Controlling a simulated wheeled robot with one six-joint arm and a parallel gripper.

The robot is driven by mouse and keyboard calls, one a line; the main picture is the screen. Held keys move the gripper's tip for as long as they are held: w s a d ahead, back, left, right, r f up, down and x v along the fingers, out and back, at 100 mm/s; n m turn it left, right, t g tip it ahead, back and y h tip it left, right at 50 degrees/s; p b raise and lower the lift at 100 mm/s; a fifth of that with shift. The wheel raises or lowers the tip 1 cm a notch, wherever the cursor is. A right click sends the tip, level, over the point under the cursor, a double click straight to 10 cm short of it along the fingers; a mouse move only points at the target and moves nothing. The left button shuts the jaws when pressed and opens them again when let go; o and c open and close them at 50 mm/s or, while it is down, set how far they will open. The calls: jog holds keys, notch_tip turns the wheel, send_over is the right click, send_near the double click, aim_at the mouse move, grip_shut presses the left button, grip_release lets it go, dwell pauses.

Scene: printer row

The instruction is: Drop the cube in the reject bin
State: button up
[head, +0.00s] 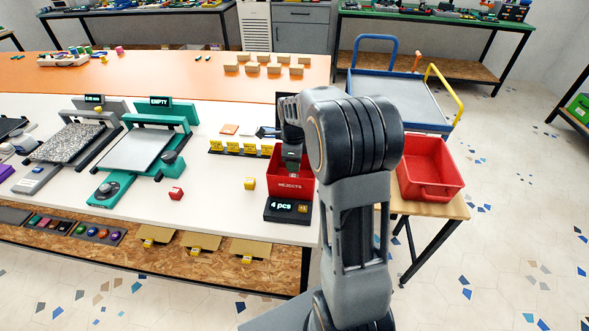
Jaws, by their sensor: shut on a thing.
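The red reject bin (291,187), labelled "REJECTS", stands near the right end of the white table, behind a black scale display reading "4 pcs". My gripper (291,165) points down over the bin's opening, its lower end within the bin's outline. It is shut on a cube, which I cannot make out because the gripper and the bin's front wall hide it.
A teal printer (135,150) and a grey printer (66,142) stand at the left. Yellow clips (240,149) sit in a row behind the cubes. A red tub (430,168) stands on a side table at the right, before a blue cart (400,98). Table between printer and bin is mostly clear.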

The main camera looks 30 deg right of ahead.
jog(key=shift+d+f, duration=0.15)
jog(key=shift+f, duration=1.55)
jog(key=shift+f+b, duration=0.45)
jog(key=shift+f, duration=0.15)
jog(key=o, duration=1)
jog(key=shift+c, duration=0.2)
jog(key=shift+r, duration=0.15)
